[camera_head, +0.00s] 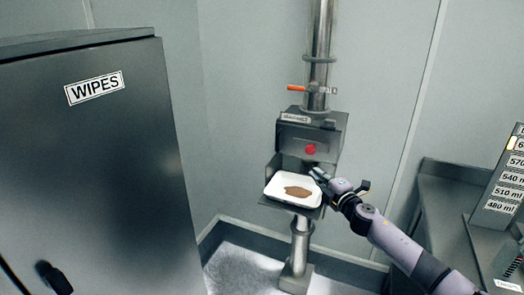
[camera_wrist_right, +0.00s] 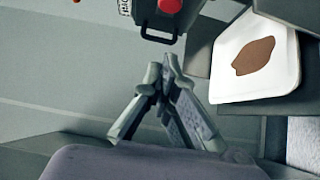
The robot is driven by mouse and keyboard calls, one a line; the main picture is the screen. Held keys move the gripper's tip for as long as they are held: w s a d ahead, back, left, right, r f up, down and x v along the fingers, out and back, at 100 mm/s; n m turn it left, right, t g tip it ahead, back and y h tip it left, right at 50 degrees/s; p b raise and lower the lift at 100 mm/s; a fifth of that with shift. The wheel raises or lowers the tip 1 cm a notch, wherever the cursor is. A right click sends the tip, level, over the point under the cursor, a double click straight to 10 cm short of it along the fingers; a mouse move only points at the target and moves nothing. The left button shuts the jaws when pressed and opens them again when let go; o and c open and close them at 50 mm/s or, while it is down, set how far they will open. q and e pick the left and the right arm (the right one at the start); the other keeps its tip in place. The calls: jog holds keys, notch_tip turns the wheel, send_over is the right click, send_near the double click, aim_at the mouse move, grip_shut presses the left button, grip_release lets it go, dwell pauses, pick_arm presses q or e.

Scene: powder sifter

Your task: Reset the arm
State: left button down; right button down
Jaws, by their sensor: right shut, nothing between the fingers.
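My right gripper (camera_head: 318,174) comes in from the right in the head view and is beside the sifter, close to the right edge of the white tray (camera_head: 271,190). In the right wrist view the gripper (camera_wrist_right: 166,72) has its fingertips together with nothing between them. The white tray (camera_wrist_right: 226,88) holds a patch of brown powder (camera_wrist_right: 255,56) and sits on the sifter's lower shelf. The grey sifter (camera_head: 330,133) has a red button (camera_head: 310,149) on its front. My left gripper is in neither view.
A metal pipe (camera_head: 321,40) with an orange-handled valve (camera_head: 297,88) rises above the sifter. A dark cabinet labelled WIPES (camera_head: 100,180) fills the left. A metal counter (camera_head: 450,185) with a volume-marked panel (camera_head: 505,185) stands at right. Open floor lies around the sifter's post.

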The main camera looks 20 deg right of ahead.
jog(key=s+a+f+m+g+h, duration=0.2)
jog(key=s+a+f+m+g, duration=0.4)
jog(key=s+a+f+m, duration=0.7)
jog(key=s+a+f+m+g+y, duration=0.1)
jog(key=s+a+f+g, duration=0.15)
jog(key=s+a, duration=0.45)
jog(key=s+a+f+g+y, duration=0.1)
jog(key=s+a+f+g, duration=0.2)
jog(key=s, duration=0.8)
jog(key=s+a+f+m+g+y, duration=0.1)
jog(key=s+a+g, duration=0.2)
jog(key=s+a, duration=0.45)
notch_tip(320, 180, down, 26)
jog(key=s+d+g, duration=0.1)
jog(key=s+d, duration=0.1)
jog(key=s, duration=0.1)
jog(key=s+d+f+g, duration=0.1)
jog(key=s+d+f, duration=0.1)
jog(key=s+f, duration=1.4)
jog(key=shift+s+d+f, duration=0.2)
jog(key=shift+s+d, duration=0.05)
jog(key=shift+d, duration=0.05)
jog(key=shift+g, duration=0.25)
